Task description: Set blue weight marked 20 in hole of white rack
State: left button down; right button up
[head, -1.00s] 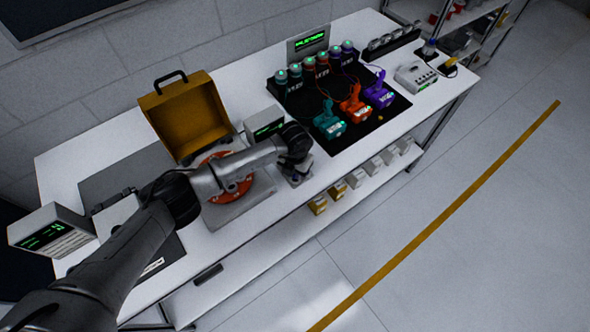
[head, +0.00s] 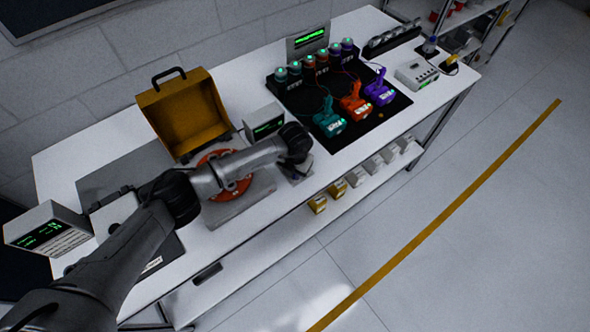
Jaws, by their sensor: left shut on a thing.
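My left arm reaches in from the lower left across the white bench (head: 268,222). My left gripper (head: 297,172) points down over the bench's front part, beside the orange-red disc (head: 238,178) and in front of a small display box (head: 264,122). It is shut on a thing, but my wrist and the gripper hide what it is. I cannot make out a blue weight marked 20 or its number. I cannot clearly pick out a white rack with a hole either. My right gripper is not in view.
An open yellow case (head: 184,112) stands behind the arm. Teal, orange and purple tools (head: 354,103) lie on a black mat right of the gripper. A display box (head: 48,228) is at far left. Small boxes (head: 356,176) line the lower shelf. Floor in front is clear.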

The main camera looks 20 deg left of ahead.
pick_arm(q)
jog(key=shift+f, duration=0.3)
jog(key=c, duration=0.9)
grip_release()
jog(key=shift+r, duration=0.15)
jog(key=shift+a+r+p, duration=0.1)
jog(key=shift+r+p, duration=0.35)
jog(key=shift+r, duration=0.15)
notch_tip(320, 180, up, 5)
jog(key=p, duration=0.3)
jog(key=shift+f, duration=0.15)
